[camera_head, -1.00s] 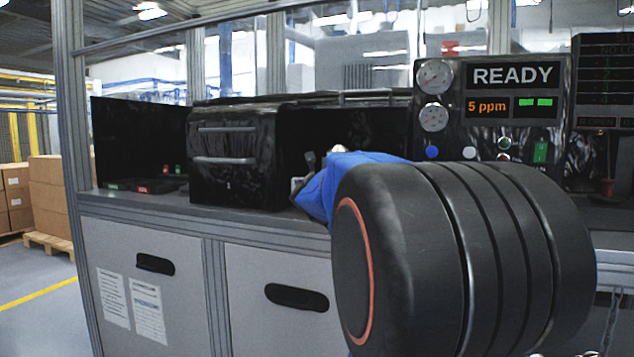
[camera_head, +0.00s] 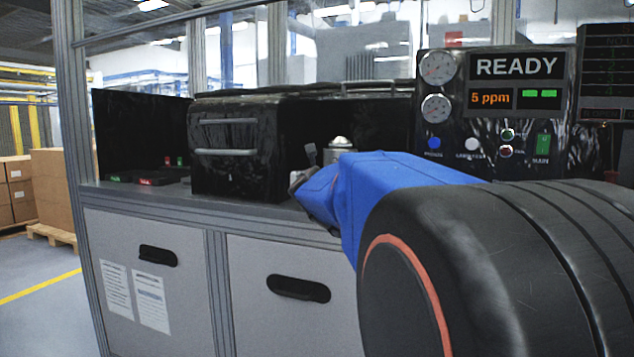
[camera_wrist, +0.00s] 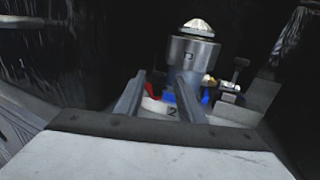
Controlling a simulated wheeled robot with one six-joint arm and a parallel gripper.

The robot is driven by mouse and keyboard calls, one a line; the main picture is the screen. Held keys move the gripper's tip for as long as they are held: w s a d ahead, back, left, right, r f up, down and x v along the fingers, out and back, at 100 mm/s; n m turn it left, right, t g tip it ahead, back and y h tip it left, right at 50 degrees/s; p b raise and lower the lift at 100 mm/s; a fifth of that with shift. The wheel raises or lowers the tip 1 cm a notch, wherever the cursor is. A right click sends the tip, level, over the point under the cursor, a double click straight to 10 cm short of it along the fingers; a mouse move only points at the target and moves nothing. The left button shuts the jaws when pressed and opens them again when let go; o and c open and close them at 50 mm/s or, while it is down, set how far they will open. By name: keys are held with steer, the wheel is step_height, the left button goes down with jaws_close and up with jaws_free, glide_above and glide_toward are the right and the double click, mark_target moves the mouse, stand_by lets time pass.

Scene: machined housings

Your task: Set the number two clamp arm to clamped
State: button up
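In the wrist view a metal cylinder (camera_wrist: 192,58) with a pale cone-shaped top stands upright on a fixture. A white label reading 2 (camera_wrist: 173,112) sits in front of it. A red piece (camera_wrist: 152,91), perhaps the number two clamp arm's grip, shows behind my fingers, and blue parts (camera_wrist: 187,97) lie beside it. My gripper (camera_wrist: 158,92) is open, with its two grey fingers apart in front of the fixture. Whether it touches anything, and the clamp arm's position, I cannot tell. The cylinder's top also shows in the head view (camera_head: 340,143); my blue wrist hides most of the fixture.
A dark T-shaped handle (camera_wrist: 237,73) stands right of the cylinder. Dark walls close in both sides. In the head view, a black box with handles (camera_head: 236,150) stands left of the bay, and a panel reading READY (camera_head: 517,67) stands right.

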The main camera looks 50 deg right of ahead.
steer(key=v, duration=1.2)
steer(key=shift+s+a+f, duration=0.1)
